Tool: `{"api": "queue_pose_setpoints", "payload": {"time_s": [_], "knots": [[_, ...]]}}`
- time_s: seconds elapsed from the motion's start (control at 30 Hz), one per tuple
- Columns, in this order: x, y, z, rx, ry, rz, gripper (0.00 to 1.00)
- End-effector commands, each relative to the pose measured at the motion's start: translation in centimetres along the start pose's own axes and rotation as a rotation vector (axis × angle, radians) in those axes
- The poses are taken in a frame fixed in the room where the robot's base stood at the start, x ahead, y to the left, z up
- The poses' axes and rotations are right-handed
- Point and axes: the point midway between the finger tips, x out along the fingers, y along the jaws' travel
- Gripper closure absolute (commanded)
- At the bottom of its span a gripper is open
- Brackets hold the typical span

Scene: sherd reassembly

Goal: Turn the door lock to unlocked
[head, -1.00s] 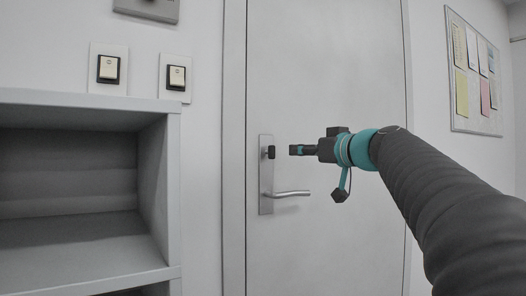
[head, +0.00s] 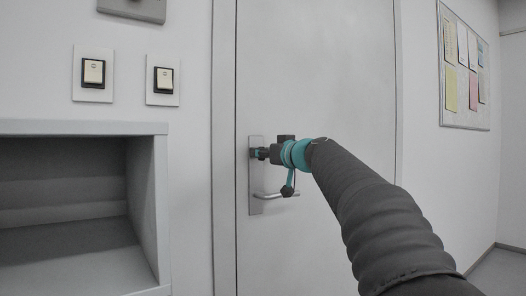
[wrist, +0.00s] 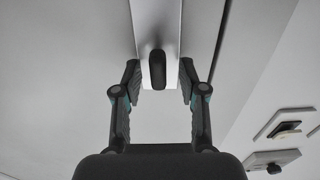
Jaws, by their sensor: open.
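The door lock is a dark thumb-turn (wrist: 157,69) on a metal plate (wrist: 154,15). In the wrist view it sits between the tips of my gripper (wrist: 158,82), with a gap on each side. Its long side runs along the plate's length. My gripper also shows in the head view (head: 262,153) at the upper part of the lock plate (head: 256,205), and it hides most of the thumb-turn there. My gripper is open and holds nothing. The silver door handle (head: 278,194) is below my gripper, partly covered by it. The pale door (head: 330,60) looks closed.
Two light switches (head: 93,73) (head: 164,80) are on the wall left of the door. A grey open shelf (head: 150,129) stands at the lower left. A notice board (head: 452,112) hangs on the right wall. The door surface around the lock is clear.

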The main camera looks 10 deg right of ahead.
Motion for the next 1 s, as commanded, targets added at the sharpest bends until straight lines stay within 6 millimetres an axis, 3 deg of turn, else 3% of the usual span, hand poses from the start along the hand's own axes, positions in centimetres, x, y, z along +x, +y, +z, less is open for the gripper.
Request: {"api": "queue_pose_setpoints", "payload": {"time_s": [0.2, 0.37, 0.77, 1.0], "knots": [[-0.01, 0.05, 0.03, 0.0, 0.0, 0.0, 0.61], [-0.02, 0.04, 0.03, 0.0, 0.0, 0.0, 1.0], [0.02, -0.07, 0.1, 0.031, -0.001, -0.002, 1.0], [0.03, -0.06, 0.2, 0.16, -0.001, -0.002, 1.0]]}}
